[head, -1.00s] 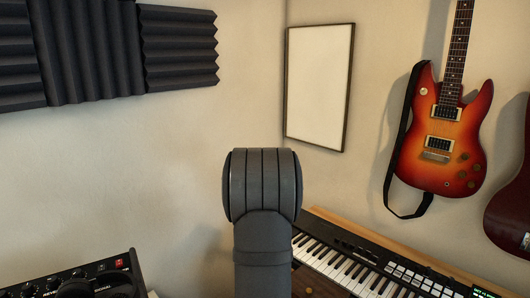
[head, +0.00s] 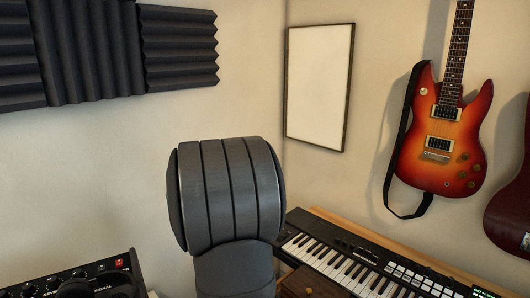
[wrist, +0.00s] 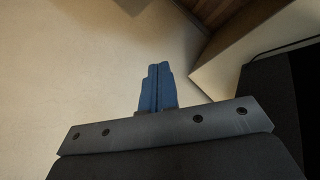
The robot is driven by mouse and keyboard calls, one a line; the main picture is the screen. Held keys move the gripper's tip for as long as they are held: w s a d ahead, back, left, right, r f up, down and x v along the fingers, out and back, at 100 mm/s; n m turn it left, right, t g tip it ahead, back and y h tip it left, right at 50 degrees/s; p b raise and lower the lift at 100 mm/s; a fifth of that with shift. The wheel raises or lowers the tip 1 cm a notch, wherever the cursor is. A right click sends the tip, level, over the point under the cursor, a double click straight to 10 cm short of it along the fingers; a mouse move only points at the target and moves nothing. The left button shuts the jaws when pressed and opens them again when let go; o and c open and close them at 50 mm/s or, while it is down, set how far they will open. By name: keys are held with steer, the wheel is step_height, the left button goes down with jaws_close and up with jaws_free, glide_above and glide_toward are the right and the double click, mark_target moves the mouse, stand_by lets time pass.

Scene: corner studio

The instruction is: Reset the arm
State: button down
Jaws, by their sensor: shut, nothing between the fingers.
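My gripper shows in the wrist view, with its blue fingers (wrist: 157,72) pressed together and nothing between them. It is clear of any object there, with a plain pale surface behind the fingertips. In the head view a thick dark grey link of my own arm rises in the lower middle, and the gripper itself is not seen there.
A keyboard (head: 345,262) lies at the lower right, partly behind my arm. A black mixer (head: 85,280) is at the lower left. A sunburst guitar (head: 440,145), a blank framed panel (head: 318,88) and dark acoustic foam (head: 95,50) are on the walls.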

steer(key=shift+s+a, duration=0.15)
steer(key=c, duration=1.9)
jaws_free()
steer(key=o, duration=1.8)
steer(key=w+d+n, duration=0.2)
steer(key=d, duration=0.2)
steer(key=w+d+f+n+t+h, duration=0.1)
steer(key=d+n, duration=0.2)
steer(key=d, duration=0.1)
steer(key=w+d+n+t+h, duration=0.1)
steer(key=w+d+n, duration=0.1)
steer(key=d+n, duration=0.1)
steer(key=shift+w+d+f, duration=0.15)
steer(key=shift+w+d, duration=0.15)
steer(key=shift+d, duration=0.1)
steer(key=shift+o, duration=0.5)
steer(key=d+n, duration=0.1)
steer(key=n, duration=0.1)
steer(key=w+d+n, duration=0.1)
steer(key=d+n, duration=0.1)
steer(key=w+d+n+h, duration=0.1)
steer(key=d, duration=0.1)
steer(key=shift+d+f+n+t, duration=0.15)
steer(key=shift+f+n+t, duration=0.15)
steer(key=shift+f+n, duration=0.1)
steer(key=x, duration=1)
steer(key=shift+r, duration=0.1)
